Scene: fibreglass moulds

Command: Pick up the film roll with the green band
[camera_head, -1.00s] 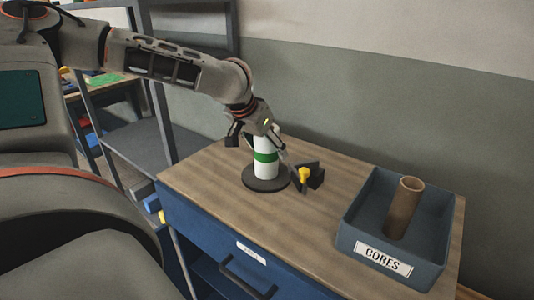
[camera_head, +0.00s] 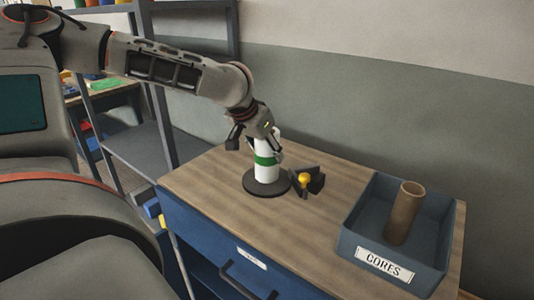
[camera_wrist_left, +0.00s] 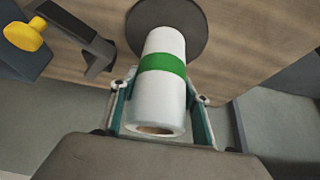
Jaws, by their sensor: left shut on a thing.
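The film roll with the green band (camera_head: 266,163) is white and stands upright on a round dark base (camera_head: 266,183) on the cabinet top. It also shows in the left wrist view (camera_wrist_left: 159,85), with its open core end towards the camera. My left gripper (camera_head: 262,142) comes down on the roll's top from above. In the left wrist view my left gripper (camera_wrist_left: 160,105) has one finger on each side of the roll and is shut on it. The roll's lower end still appears on the base. My right gripper is not in view.
A dark holder with a yellow knob (camera_head: 304,180) stands close to the right of the base. A blue-grey bin labelled CORES (camera_head: 385,265) holds a brown tube (camera_head: 404,213). The wooden cabinet top (camera_head: 330,235) is clear in front. Grey shelving (camera_head: 150,150) stands at the left.

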